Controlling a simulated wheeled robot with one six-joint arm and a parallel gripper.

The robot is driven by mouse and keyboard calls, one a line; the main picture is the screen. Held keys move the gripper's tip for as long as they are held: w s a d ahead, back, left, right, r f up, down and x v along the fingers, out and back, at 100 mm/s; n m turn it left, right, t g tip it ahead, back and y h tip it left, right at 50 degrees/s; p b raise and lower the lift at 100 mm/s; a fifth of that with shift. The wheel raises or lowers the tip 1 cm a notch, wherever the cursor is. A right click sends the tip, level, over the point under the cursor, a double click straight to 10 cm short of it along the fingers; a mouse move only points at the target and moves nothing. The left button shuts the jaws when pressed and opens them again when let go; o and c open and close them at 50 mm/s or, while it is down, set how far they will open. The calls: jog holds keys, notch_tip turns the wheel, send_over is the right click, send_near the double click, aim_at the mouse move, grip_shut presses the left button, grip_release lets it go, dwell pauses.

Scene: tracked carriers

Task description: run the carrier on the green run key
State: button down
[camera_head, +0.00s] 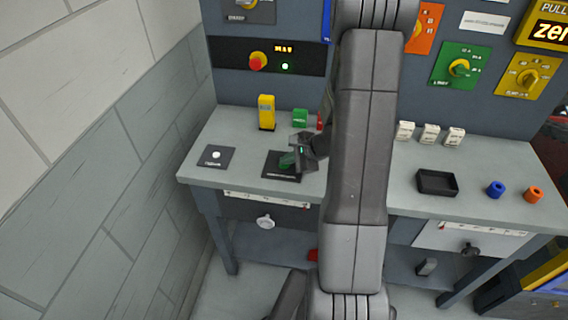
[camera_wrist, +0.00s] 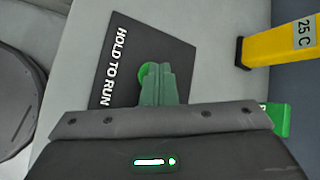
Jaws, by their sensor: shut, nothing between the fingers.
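The green run key (camera_wrist: 145,72) is a round green button on a black plate (camera_wrist: 124,58) lettered HOLD TO RUN in the wrist view. The plate (camera_head: 271,171) also shows on the bench in the head view, left of my arm. My gripper (camera_wrist: 160,72) is shut and empty, with its fingertips over the key and hiding much of it. In the head view my gripper (camera_head: 288,162) is down at the plate. I cannot tell whether the fingertips touch or press the key.
A yellow block (camera_head: 266,112) marked 25 C and a green block (camera_head: 300,118) stand behind the plate. A second plate (camera_head: 215,164) with a white button lies left. A panel with a red knob (camera_head: 258,61) and lit green lamp (camera_head: 285,66) is above. A black tray (camera_head: 437,183) sits right.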

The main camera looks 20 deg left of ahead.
aim_at(288, 166)
jog(key=shift+r, duration=0.1)
jog(key=shift+r+p, duration=0.6)
jog(key=shift+r, duration=0.2)
jog(key=shift+r+p, duration=1.75)
jog(key=shift+r, duration=0.8)
